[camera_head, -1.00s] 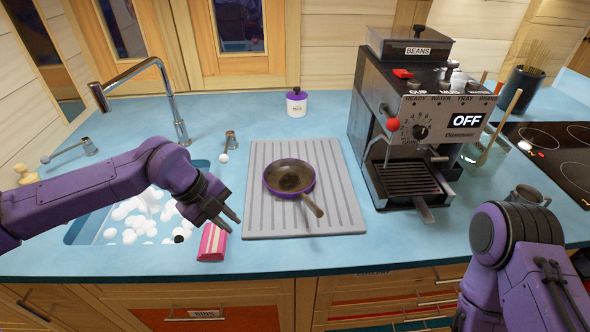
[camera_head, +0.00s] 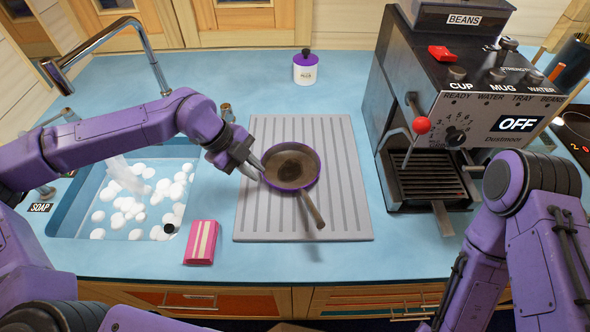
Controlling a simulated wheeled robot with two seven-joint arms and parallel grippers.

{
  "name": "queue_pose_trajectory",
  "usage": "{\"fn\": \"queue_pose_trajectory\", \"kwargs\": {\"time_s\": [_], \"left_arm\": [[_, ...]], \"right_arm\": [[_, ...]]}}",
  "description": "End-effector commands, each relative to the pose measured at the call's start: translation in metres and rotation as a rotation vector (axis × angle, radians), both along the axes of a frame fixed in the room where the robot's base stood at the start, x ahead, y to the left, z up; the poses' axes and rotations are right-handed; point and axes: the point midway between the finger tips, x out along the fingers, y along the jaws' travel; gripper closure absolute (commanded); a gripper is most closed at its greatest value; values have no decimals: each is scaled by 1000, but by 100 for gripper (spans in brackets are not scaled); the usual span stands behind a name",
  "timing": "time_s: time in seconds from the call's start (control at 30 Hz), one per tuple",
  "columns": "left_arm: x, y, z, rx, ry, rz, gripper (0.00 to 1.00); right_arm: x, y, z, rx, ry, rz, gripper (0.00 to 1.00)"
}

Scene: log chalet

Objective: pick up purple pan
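I cannot tell whether a fingertip touches the rim. My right arm shows at the right, but its gripper is out of view.
A sink (camera_head: 70,222) with white foam balls lies left, under a tap (camera_head: 150,50). A pink sponge packet (camera_head: 201,242) lies by the sink's front right. A purple-lidded jar (camera_head: 305,69) stands behind the board. A coffee machine (camera_head: 455,110) blocks the right side.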

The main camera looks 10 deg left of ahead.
Motion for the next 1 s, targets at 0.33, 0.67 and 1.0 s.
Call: {"fn": "queue_pose_trajectory", "kwargs": {"time_s": [0.33,0.67,1.0], "left_arm": [[5,-31,-42,0,1,-3,84],[6,-32,-48,0,-1,-3,100],[6,-32,-48,1,-1,-3,100]], "right_arm": [[1,0,26,0,-2,0,57],[0,0,25,0,-1,0,57],[0,0,25,0,-1,0,57]]}}
